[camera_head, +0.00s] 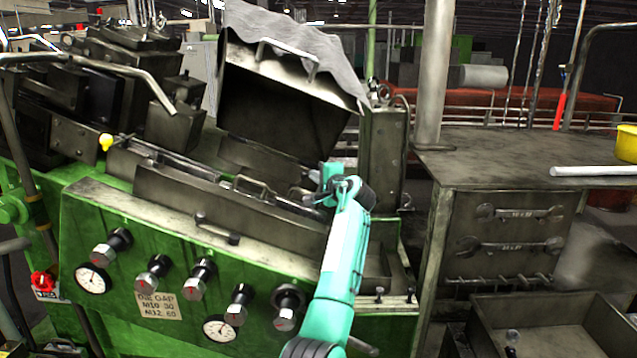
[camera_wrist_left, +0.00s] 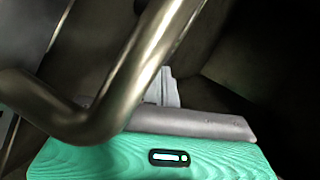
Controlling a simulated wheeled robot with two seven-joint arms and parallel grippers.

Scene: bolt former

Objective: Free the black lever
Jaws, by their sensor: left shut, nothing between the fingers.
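My left gripper (camera_head: 312,197) is over the right end of the green machine's top, by the open hood. In the left wrist view its fingers (camera_wrist_left: 165,90) are together with nothing between them. A bent, shiny dark metal bar (camera_wrist_left: 125,85) crosses close in front of the wrist camera, left of the fingers; I cannot tell whether it touches the gripper. In the head view, a bent metal handle (camera_head: 255,186) lies on the machine's top left of the gripper, and a short dark handle (camera_head: 218,231) sits on the front. I cannot tell for sure which is the black lever.
The raised hood (camera_head: 285,95) stands open behind the gripper. Dials and knobs line the green front panel (camera_head: 130,245). A metal bench (camera_head: 530,165) with hanging wrenches is at right, with an open tray (camera_head: 545,310) below. A post (camera_head: 433,75) rises behind.

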